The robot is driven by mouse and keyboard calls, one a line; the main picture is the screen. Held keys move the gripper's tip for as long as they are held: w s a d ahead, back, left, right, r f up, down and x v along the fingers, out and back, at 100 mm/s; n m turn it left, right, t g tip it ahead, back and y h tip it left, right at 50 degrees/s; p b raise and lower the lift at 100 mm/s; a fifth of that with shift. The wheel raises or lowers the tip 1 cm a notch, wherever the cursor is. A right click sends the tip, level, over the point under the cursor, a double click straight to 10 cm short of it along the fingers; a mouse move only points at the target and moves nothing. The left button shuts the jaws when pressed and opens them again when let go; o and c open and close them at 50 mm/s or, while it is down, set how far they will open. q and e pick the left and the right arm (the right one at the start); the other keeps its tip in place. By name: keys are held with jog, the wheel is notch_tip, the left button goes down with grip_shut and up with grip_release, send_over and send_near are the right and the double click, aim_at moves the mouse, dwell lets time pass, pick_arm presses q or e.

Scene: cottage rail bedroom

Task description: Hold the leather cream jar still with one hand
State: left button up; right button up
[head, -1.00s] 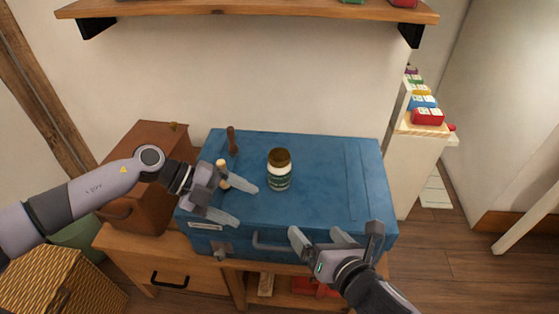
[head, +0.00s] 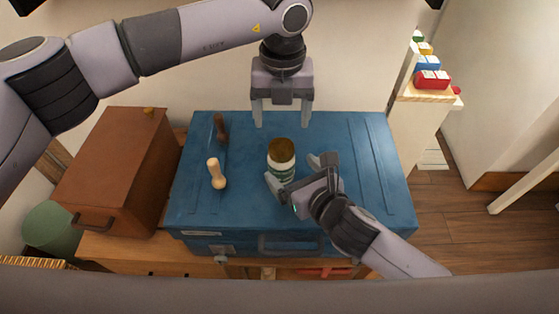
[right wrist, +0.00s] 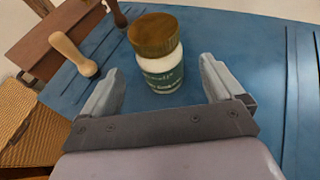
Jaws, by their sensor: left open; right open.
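The leather cream jar (head: 281,160) stands upright on the blue case, with a brown lid and a green label. It also shows in the right wrist view (right wrist: 160,75), partly between the fingers and a little beyond them. My right gripper (head: 294,172) is open, with its fingers low on the near side of the jar, one toward each side. I cannot tell whether either finger touches it. My left gripper (head: 281,122) is open and empty, pointing down above the far part of the case, behind the jar.
The blue case (head: 350,210) lies flat on a wooden cabinet. A light wooden-handled tool (head: 216,173) and a dark-handled tool (head: 220,127) are left of the jar. A brown box (head: 110,170) stands at the left. The case's right side is clear.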

aim_at(288, 167)
jog(key=shift+x, duration=2.9)
